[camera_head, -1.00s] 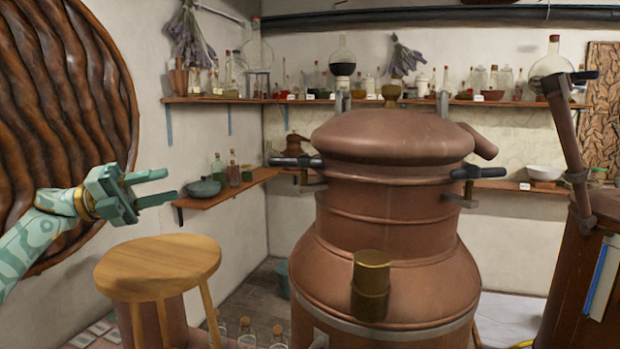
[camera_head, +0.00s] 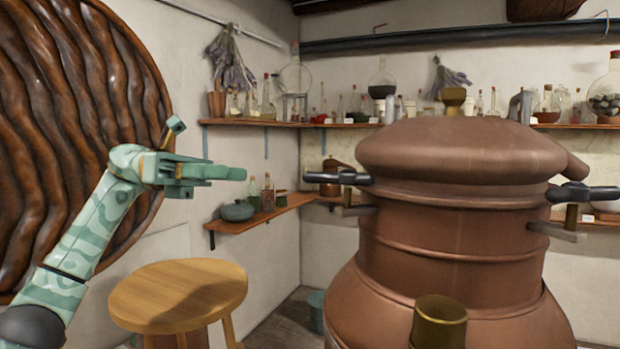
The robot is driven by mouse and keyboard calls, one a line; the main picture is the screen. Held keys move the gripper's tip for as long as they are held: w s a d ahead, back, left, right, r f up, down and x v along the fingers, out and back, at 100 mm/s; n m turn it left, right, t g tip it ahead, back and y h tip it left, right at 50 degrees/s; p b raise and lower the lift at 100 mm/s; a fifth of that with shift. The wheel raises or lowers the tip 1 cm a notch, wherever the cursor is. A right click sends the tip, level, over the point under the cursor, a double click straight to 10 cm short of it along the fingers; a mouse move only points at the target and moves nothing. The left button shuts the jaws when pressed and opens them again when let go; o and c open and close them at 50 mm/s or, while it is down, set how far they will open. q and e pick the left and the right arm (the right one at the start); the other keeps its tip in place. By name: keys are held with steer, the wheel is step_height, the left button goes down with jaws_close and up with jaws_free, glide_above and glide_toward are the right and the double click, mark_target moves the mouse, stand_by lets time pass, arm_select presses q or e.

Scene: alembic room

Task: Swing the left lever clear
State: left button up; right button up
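The left lever (camera_head: 340,178) is a dark handle sticking out to the left from under the lid of the large copper still (camera_head: 455,225). A similar right lever (camera_head: 582,193) sticks out on the still's other side. My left gripper (camera_head: 236,174) is left of the left lever, pointing right toward it, with a clear gap between them in the picture. It appears empty. Its fingers overlap edge-on, so their opening is unclear. My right gripper is not in view.
A round wooden stool (camera_head: 178,294) stands below my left arm. A low wall shelf (camera_head: 262,212) holds a teal pot (camera_head: 237,211) and bottles behind the gripper. A brass cup-like fitting (camera_head: 438,322) is on the still's front. A large carved wooden disc (camera_head: 75,130) is at left.

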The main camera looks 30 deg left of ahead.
mark_target(302, 177)
arm_select(q)
steer(key=d, duration=0.4)
steer(key=w+d, duration=0.1)
steer(key=d, duration=0.4)
steer(key=w+d+p, duration=0.1)
steer(key=d, duration=0.3)
steer(key=shift+w+d, duration=0.2)
steer(key=shift+d, duration=0.1)
jaws_close()
